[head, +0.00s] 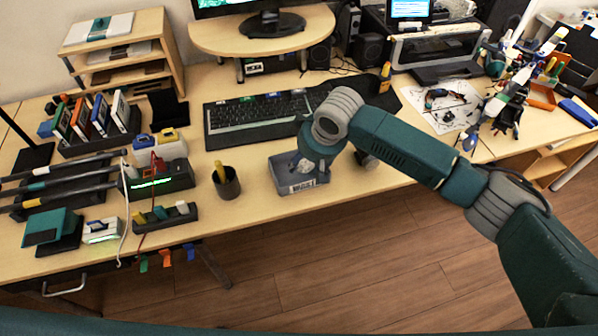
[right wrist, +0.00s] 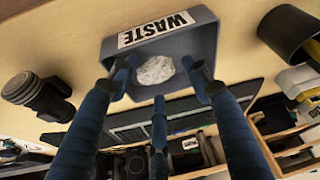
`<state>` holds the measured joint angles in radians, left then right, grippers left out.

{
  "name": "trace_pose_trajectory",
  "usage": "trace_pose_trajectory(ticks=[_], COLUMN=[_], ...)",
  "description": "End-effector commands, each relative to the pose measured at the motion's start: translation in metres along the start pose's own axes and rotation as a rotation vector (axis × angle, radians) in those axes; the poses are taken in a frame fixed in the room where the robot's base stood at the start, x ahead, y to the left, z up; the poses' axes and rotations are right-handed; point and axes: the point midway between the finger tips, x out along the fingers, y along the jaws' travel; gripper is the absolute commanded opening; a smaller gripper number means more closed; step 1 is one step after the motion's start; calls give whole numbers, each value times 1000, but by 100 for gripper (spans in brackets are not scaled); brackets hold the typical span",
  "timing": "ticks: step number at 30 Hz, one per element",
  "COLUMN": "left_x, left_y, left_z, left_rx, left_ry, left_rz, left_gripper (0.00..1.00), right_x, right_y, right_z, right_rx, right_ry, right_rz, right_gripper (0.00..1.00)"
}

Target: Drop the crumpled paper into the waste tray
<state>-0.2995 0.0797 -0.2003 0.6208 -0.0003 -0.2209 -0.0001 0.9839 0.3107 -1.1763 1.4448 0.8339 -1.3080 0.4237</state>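The waste tray (head: 282,183) is a grey open bin with a white label, on the table near its front edge. In the right wrist view the tray (right wrist: 205,45) shows its WASTE label. The white crumpled paper (right wrist: 154,70) appears inside the tray; in the head view it (head: 305,166) is partly hidden by my right gripper. My right gripper (right wrist: 160,85) is over the tray with its three fingers spread around the paper, with visible gaps between fingers and paper. Whether the paper rests on the tray floor is hard to tell. My left gripper is not in view.
A dark cup (head: 226,184) with a yellow-handled tool stands left of the tray. A keyboard (head: 258,116) lies behind it. A dark cylindrical object (right wrist: 40,95) stands at the tray's other side. The table front to the right of the tray is fairly clear.

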Motion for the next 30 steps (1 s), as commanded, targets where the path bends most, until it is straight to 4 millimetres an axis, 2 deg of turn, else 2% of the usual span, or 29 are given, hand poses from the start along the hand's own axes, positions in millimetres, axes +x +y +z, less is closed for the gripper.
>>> trace_pose_trajectory(ticks=[1,2,10,14,17,24,30], left_x=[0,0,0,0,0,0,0], left_y=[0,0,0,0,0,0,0], left_z=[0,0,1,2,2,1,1], left_rx=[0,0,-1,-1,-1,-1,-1], left_ry=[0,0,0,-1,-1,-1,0], left_rz=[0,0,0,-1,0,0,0], left_gripper=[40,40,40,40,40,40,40], right_x=[0,0,0,-8,-23,-76,-108], right_y=[0,0,0,0,0,0,0], right_z=[0,0,0,0,0,-1,-1], right_rx=[0,0,0,0,-2,-1,-1], right_ry=[0,0,0,1,2,4,2], right_rz=[0,0,0,0,0,1,0], right_gripper=[63,67,67,67,67,67,67])
